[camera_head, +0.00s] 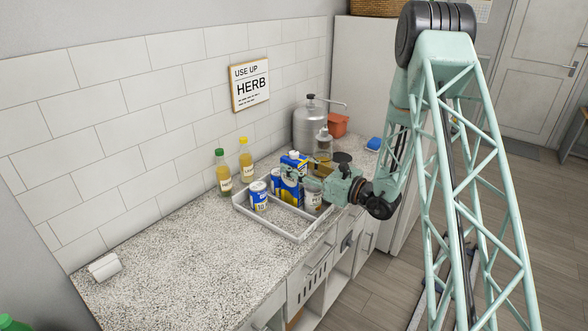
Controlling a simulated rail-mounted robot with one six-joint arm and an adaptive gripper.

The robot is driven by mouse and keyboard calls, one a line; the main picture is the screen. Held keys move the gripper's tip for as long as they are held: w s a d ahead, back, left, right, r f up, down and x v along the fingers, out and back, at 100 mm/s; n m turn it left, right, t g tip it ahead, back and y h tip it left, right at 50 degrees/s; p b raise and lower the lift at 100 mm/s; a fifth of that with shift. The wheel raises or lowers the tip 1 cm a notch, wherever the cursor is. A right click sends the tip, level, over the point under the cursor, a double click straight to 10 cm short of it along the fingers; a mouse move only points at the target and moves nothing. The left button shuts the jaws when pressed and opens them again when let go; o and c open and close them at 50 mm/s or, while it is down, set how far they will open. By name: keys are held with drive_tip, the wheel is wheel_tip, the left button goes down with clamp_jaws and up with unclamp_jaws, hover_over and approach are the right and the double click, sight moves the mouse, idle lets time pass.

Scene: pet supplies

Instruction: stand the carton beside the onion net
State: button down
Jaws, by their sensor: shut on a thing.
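A blue and yellow carton (290,192) with a white top stands upright, in or just above the grey tray (268,230) on the counter. My gripper (296,174) reaches in from the right and is shut on the carton; a finger crosses its front. Whether the carton's base touches the tray is hard to tell. I cannot make out an onion net; the area behind my gripper is partly hidden.
Blue-and-white cans (258,196) and a labelled jar (312,196) crowd the carton. Two bottles (246,160) stand behind the tray by the wall. A metal dispenser (307,126) and orange pot (338,125) are farther back. The left counter (170,255) is mostly clear.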

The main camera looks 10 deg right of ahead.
wheel_tip(320, 180, up, 18)
drive_tip(key=p, duration=0.1)
drive_tip(key=shift+p, duration=0.35)
idle(0.7)
idle(0.7)
drive_tip(key=w+d+r+m+t+h, duration=0.1)
drive_tip(key=w+r+m+t+h, duration=0.2)
drive_tip(key=r, duration=1.3)
drive_tip(key=w+d+r+m+t+h, duration=0.1)
drive_tip(key=w+r+m+h, duration=0.2)
drive_tip(key=r, duration=1.3)
drive_tip(key=s+r+h, duration=0.2)
drive_tip(key=s+r, duration=0.4)
drive_tip(key=r, duration=0.3)
drive_tip(key=s+a+r+m+h+b, duration=0.1)
drive_tip(key=s+r, duration=0.5)
drive_tip(key=r, duration=0.2)
drive_tip(key=s+r+m+h, duration=0.1)
drive_tip(key=s+r+h, duration=0.1)
drive_tip(key=s+r, duration=0.4)
wheel_tip(320, 180, up, 4)
drive_tip(key=shift+a+f+h, duration=0.15)
drive_tip(key=shift+f+h, duration=0.05)
drive_tip(key=shift+h, duration=0.1)
drive_tip(key=shift+a, duration=0.15)
